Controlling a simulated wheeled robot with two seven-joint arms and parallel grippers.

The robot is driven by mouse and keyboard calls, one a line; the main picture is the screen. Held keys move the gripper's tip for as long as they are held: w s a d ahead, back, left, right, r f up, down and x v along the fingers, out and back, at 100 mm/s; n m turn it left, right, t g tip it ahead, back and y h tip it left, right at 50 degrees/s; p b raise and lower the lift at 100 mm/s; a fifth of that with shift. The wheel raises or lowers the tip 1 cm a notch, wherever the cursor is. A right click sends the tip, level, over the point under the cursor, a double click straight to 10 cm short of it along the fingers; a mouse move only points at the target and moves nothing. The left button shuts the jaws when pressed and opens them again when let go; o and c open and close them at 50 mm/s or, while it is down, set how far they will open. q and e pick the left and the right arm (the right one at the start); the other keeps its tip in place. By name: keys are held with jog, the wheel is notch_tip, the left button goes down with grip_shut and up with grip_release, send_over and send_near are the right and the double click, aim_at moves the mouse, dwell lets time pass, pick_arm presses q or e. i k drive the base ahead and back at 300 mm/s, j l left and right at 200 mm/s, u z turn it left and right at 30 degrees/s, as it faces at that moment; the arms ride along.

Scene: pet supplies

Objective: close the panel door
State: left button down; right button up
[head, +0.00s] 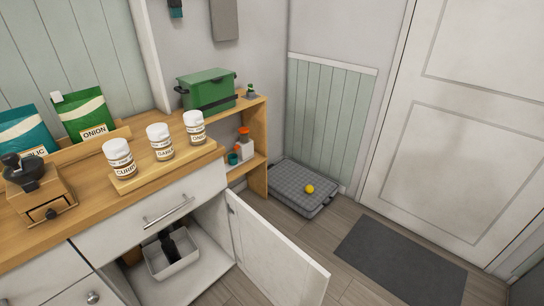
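A white cabinet door (275,258) stands swung open below the wooden counter (205,158), sticking out over the floor. The open cabinet shows a white bin (172,262) with a dark object (168,244) in it. The drawer (150,215) above the opening is shut and has a bar handle. A large white panelled room door (460,125) at the right looks shut. I cannot tell from this view alone which one the task calls the panel door. Neither of my grippers is in view.
Labelled jars (161,142) stand in a wooden rack on the counter, beside a grinder (38,188) and seed-type packets (84,115). A green box (206,90) sits on the shelf unit.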

aim_at(287, 275)
jog(key=i+l+u, duration=0.25)
jog(key=l+u, duration=0.2)
jog(key=i+l+u, duration=0.15)
jog(key=l+u, duration=0.25)
jog(key=l, duration=0.15)
jog(key=l+u, duration=0.45)
jog(key=l, duration=0.15)
jog(key=l+u, duration=0.4)
jog(key=l, duration=0.2)
jog(key=l+u, duration=0.45)
jog(key=l, duration=0.15)
jog(key=k, duration=0.05)
